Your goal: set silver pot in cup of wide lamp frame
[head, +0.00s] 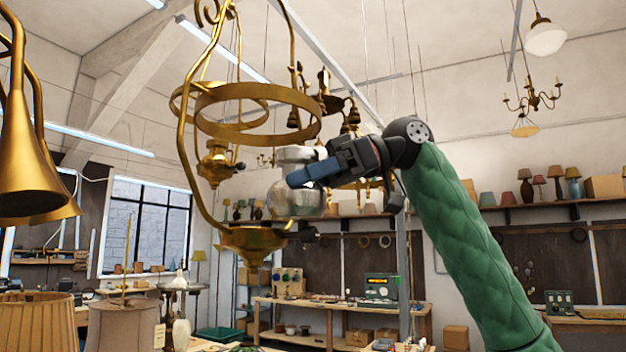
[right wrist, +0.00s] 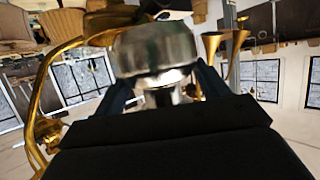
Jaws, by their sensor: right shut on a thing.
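The silver pot (head: 291,202) is a shiny round body with a narrower neck. My right gripper (head: 302,178) is shut on it, with the blue-grey fingers across its neck. In the right wrist view the silver pot (right wrist: 158,52) sits between the two fingers of the right gripper (right wrist: 165,92). The wide lamp frame (head: 183,130) hangs with brass rods, a broad ring and a brass cup (head: 252,241) at its bottom. The pot appears upright, a little above and right of the cup. I cannot tell whether they touch. My left gripper is not in view.
Brass horn-shaped pieces (head: 33,165) hang at the far left. A pleated shade (head: 38,322) and a grey shade (head: 122,322) stand at lower left. Other brass fittings (head: 350,115) hang behind the frame. Benches and lamp shelves are further back.

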